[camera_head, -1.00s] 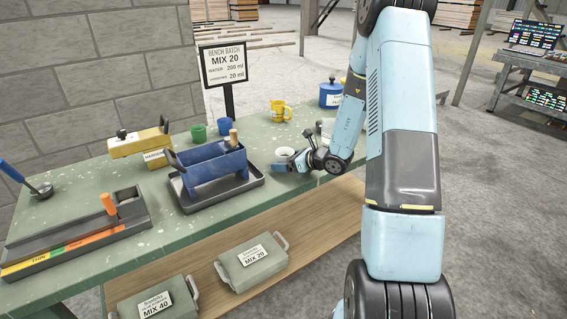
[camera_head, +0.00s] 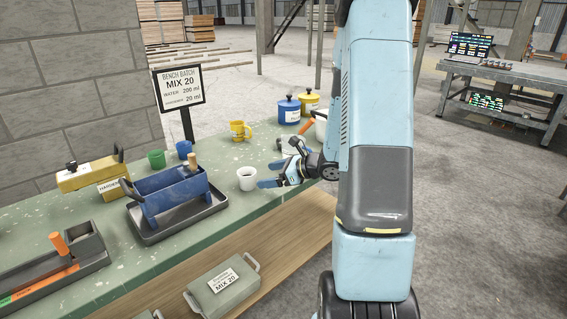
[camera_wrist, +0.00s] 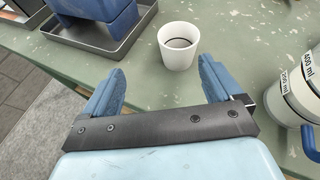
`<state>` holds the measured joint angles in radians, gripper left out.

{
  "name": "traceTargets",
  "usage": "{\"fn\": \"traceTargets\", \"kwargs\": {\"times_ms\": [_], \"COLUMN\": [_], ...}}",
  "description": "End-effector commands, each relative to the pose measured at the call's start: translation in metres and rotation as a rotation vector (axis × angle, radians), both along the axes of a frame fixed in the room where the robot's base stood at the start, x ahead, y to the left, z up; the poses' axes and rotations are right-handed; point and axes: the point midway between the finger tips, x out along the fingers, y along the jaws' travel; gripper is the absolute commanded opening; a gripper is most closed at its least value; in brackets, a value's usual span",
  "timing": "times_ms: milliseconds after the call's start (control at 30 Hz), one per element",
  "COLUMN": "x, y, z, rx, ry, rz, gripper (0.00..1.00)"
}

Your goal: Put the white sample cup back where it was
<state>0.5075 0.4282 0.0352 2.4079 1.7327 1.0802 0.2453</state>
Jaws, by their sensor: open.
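The white sample cup (camera_head: 247,178) stands upright on the green bench near its front edge, to the right of the blue caddy. In the wrist view the cup (camera_wrist: 179,46) stands just beyond my fingertips, with a dark ring visible inside it. My gripper (camera_head: 267,174) is low over the bench, to the right of the cup. In the wrist view my gripper (camera_wrist: 160,75) has its blue fingers spread wide with nothing between them. The cup looks apart from both fingers.
The blue caddy (camera_head: 170,190) sits in a dark tray (camera_head: 210,210) left of the cup. A yellow mug (camera_head: 238,129), a blue pot (camera_head: 288,109) and a yellow pot (camera_head: 309,101) stand behind. A white measuring jug (camera_wrist: 297,95) stands close right of my gripper.

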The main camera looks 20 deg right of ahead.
Motion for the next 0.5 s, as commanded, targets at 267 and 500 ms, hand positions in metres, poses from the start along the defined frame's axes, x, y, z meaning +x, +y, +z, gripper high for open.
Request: {"fn": "traceTargets", "kwargs": {"times_ms": [267, 500], "x": [-0.047, -0.101], "y": [0.062, 0.095], "z": [0.067, 0.108], "rx": [-0.258, -0.513], "ry": [-0.155, -0.288], "rz": [0.385, 0.701], "gripper": [0.92, 0.92]}}
